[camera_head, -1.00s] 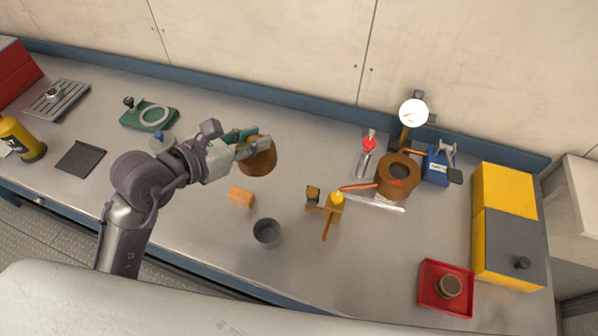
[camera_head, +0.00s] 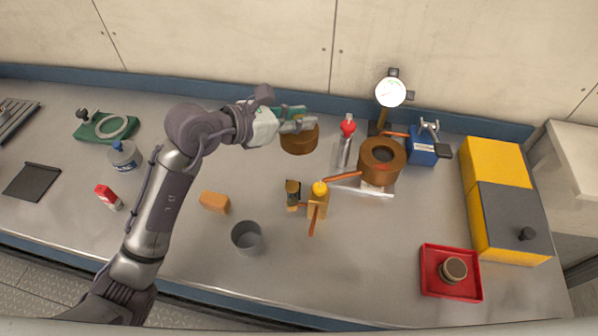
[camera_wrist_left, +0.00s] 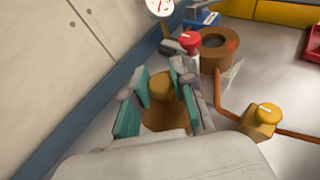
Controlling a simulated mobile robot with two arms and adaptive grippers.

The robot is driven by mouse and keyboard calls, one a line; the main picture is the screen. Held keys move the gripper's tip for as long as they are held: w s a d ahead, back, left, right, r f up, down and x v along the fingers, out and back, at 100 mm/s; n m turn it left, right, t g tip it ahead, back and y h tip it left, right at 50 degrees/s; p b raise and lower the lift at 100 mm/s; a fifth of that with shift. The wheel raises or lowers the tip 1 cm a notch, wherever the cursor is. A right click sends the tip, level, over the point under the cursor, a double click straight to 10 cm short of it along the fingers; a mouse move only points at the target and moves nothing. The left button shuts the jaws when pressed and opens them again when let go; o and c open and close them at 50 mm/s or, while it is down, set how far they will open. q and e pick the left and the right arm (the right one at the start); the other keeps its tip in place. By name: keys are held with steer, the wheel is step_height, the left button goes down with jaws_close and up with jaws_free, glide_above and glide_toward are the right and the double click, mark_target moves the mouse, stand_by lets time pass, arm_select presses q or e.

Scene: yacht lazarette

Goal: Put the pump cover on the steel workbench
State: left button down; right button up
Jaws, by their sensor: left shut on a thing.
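The pump cover (camera_head: 299,141) is a round bronze-brown piece. My left gripper (camera_head: 297,120) is shut on it, over the back middle of the steel workbench (camera_head: 345,270). In the left wrist view the pump cover (camera_wrist_left: 165,112) sits between the green-padded fingers (camera_wrist_left: 158,100), its raised knob between them. The fingers hide part of its sides. I cannot tell clearly how high it is above the bench top. The bronze ring-shaped pump body (camera_head: 381,163), with an open hole on top, stands to the right of the held cover, apart from it. My right gripper is not in view.
A red-topped tool (camera_head: 346,140) stands between the cover and the pump body. A yellow-knobbed valve (camera_head: 318,195), orange block (camera_head: 214,202) and grey cup (camera_head: 247,238) are nearer the front. A red tray (camera_head: 450,272) and yellow box (camera_head: 498,163) lie right. Front centre-right is clear.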

arm_select(q)
steer(key=shift+f+p, duration=0.3)
steer(key=shift+f, duration=4.5)
steer(key=shift+f, duration=0.1)
steer(key=c, duration=1.4)
jaws_free()
steer(key=shift+f, duration=0.15)
steer(key=o, duration=0.4)
steer(key=shift+o, duration=0.2)
